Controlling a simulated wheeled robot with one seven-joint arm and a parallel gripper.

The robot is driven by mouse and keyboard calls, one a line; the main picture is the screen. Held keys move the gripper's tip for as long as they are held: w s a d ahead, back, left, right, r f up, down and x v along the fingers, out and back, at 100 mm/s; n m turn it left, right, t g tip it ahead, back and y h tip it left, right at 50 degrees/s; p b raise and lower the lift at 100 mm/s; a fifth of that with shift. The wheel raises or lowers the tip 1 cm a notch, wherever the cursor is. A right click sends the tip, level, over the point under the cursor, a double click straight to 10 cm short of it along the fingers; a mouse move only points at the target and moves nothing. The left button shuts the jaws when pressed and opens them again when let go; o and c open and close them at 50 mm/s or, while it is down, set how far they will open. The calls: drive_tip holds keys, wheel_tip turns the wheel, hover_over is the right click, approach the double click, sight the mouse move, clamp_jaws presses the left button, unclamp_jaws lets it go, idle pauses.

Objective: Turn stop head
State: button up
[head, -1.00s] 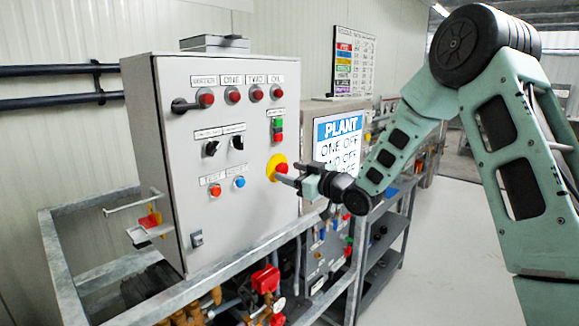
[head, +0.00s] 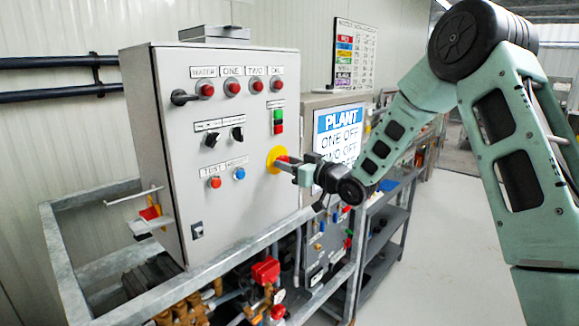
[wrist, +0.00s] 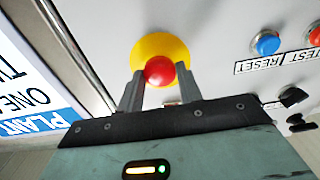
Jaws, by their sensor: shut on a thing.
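The stop head is a red mushroom button on a round yellow plate, on the right part of the grey control panel's front. In the wrist view the red stop head (wrist: 160,70) sits between the two fingers of my gripper (wrist: 160,85), in front of the yellow plate (wrist: 150,46). In the head view my gripper (head: 286,162) reaches the yellow plate (head: 272,158) from the right, and its fingers partly cover the red head. The gripper is shut on the stop head.
The control panel (head: 225,105) carries lamps, switches and a blue reset button (head: 239,174). A grey metal frame (head: 70,265) with pipes and red valves (head: 265,270) lies below. The floor at right is clear.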

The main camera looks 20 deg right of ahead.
drive_tip(key=m, duration=0.3)
drive_tip(key=shift+m, duration=0.3)
drive_tip(key=o, duration=1)
drive_tip(key=b+v, duration=0.5)
drive_tip(key=v, duration=1.2)
drive_tip(key=shift+s, duration=0.25)
